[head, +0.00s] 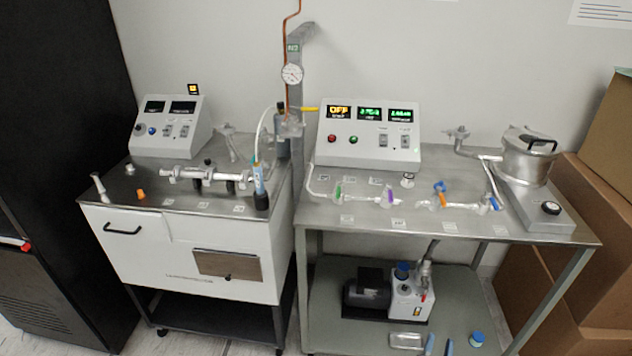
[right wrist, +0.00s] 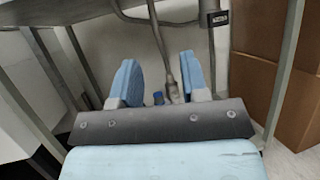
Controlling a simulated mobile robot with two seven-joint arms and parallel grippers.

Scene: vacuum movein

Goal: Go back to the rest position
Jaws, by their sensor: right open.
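A blue-topped thing and a grey pipe show beyond the gap, not touched by the fingers as far as I can tell. My left gripper is not in view.
The right steel table (head: 440,235) carries a control box (head: 370,140), glass tubing and a metal pot (head: 528,165). A pump (head: 410,298) stands on its lower shelf. A white cart (head: 190,250) stands left, cardboard boxes (head: 550,275) right. A table leg (right wrist: 285,70) is near my right gripper.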

